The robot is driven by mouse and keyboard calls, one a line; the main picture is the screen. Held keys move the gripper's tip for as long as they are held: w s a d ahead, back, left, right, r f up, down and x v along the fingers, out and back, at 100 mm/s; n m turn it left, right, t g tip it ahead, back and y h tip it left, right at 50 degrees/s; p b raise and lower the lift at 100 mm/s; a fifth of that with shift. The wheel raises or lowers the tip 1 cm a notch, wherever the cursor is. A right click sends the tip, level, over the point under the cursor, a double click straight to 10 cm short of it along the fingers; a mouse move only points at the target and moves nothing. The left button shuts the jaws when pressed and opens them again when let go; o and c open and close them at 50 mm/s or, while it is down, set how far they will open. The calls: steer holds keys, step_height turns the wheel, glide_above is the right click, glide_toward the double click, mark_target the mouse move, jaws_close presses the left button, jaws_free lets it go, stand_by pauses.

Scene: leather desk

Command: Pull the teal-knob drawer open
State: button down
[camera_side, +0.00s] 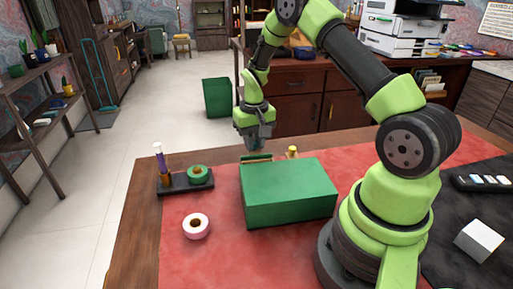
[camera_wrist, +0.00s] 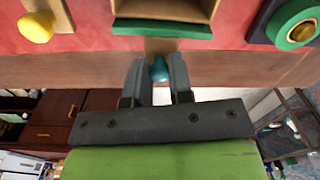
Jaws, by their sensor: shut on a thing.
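The green cabinet (camera_side: 287,192) sits on the red mat, its drawer side facing away in the side view. The drawer (camera_side: 256,158) stands out from its far side. In the wrist view its green front edge (camera_wrist: 162,28) and part of its tan inside (camera_wrist: 165,10) show, so it is at least partly open. My gripper (camera_side: 256,145) is at the drawer front. In the wrist view my gripper (camera_wrist: 158,72) is shut on the teal knob (camera_wrist: 159,69), with one finger on each side. The knob is hidden in the side view.
A yellow knob (camera_side: 292,150) on a tan piece stands beside the drawer. The desk edge is close beyond the drawer.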

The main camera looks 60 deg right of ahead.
steer(key=shift+w+d, duration=1.35)
steer(key=shift+d, duration=0.3)
steer(key=c, duration=1)
jaws_free()
steer(key=shift+r, duration=5)
